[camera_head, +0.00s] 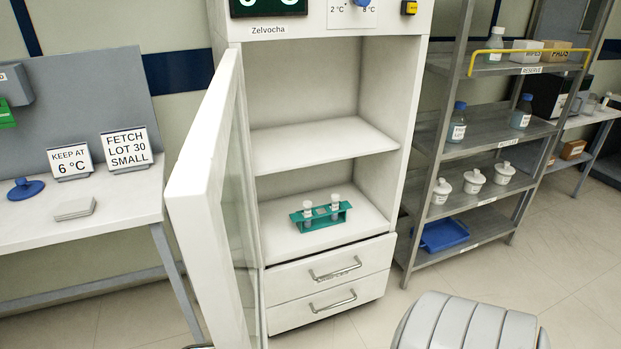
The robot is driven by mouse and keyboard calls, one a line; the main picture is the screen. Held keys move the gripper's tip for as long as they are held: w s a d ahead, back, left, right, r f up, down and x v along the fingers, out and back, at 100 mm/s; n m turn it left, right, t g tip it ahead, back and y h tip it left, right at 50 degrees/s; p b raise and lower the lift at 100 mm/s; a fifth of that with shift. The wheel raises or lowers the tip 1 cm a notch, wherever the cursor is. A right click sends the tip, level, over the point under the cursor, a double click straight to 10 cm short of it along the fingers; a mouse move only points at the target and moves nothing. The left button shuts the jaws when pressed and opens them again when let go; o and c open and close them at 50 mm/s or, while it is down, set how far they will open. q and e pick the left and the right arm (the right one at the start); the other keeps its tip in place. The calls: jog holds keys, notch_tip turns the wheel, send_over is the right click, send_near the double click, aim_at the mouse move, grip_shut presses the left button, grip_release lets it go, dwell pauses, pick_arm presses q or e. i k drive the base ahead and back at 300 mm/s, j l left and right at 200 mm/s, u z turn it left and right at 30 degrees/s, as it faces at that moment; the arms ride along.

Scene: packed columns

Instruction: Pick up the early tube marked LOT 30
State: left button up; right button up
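A green rack (321,217) stands on the lower shelf inside the open white cabinet. It holds a pale-capped tube (308,209) at its left and another pale-capped tube (335,202) at its right. Their labels are too small to read, so I cannot tell which is LOT 30. A sign (128,147) on the left table reads "FETCH LOT 30 SMALL". Neither of my grippers can be made out in this view.
The cabinet door (205,200) stands open toward me on the left. Two closed drawers (330,285) are below the rack. A metal shelf unit (480,140) with bottles, jars and a blue tray (443,235) stands right. The cabinet's upper shelf (320,146) is empty.

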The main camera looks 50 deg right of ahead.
aim_at(307, 204)
jog(key=i+j+z, duration=0.1)
jog(key=z, duration=0.3)
jog(key=i+j+z, duration=0.15)
jog(key=z, duration=0.3)
jog(key=i+j+z, duration=0.25)
jog(key=z, duration=0.15)
jog(key=i+j+z, duration=0.1)
jog(key=j+z, duration=0.15)
jog(key=z, duration=0.15)
jog(key=i+j+z, duration=0.1)
jog(key=j+z, duration=0.15)
jog(key=z, duration=0.15)
